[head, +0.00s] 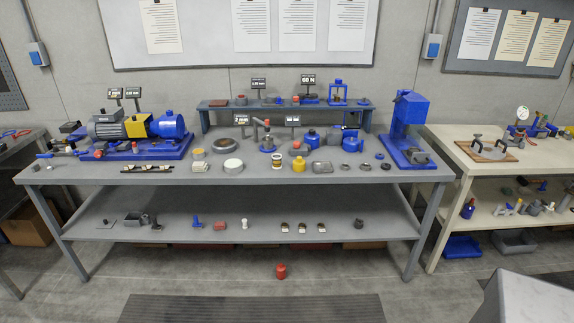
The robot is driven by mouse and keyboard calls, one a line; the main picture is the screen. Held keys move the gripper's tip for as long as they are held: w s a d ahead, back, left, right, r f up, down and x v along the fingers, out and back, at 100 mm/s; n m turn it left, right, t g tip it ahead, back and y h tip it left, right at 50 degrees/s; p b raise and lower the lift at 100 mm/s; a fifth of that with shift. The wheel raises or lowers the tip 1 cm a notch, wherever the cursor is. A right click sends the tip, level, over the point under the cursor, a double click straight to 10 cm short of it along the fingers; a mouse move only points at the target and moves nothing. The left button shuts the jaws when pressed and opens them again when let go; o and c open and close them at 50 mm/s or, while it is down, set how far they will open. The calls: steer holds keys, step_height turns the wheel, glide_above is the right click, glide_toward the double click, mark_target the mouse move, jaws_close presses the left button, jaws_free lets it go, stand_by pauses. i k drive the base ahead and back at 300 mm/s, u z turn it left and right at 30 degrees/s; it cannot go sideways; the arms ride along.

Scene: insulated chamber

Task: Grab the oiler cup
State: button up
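I cannot tell for sure which small thing is the oiler cup. On the long grey workbench (100,176) stand several cup-like things: a yellow vessel with a narrower top (299,164), a white-and-dark banded cup (277,161) just left of it, and a blue rounded pot (312,137) behind. A small red container (281,270) stands on the floor in front of the bench. My gripper is not in view, so its distance to these things does not show.
A blue-based motor and pump set (137,129) fills the bench's left end. A tall blue press (408,125) stands at its right end. A raised shelf (240,106) runs along the back. A pale table (450,150) stands right. The floor before the bench is mostly clear.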

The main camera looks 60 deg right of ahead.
mark_target(277, 161)
steer(key=z, duration=0.25)
steer(key=i, duration=0.95)
steer(key=z, duration=0.05)
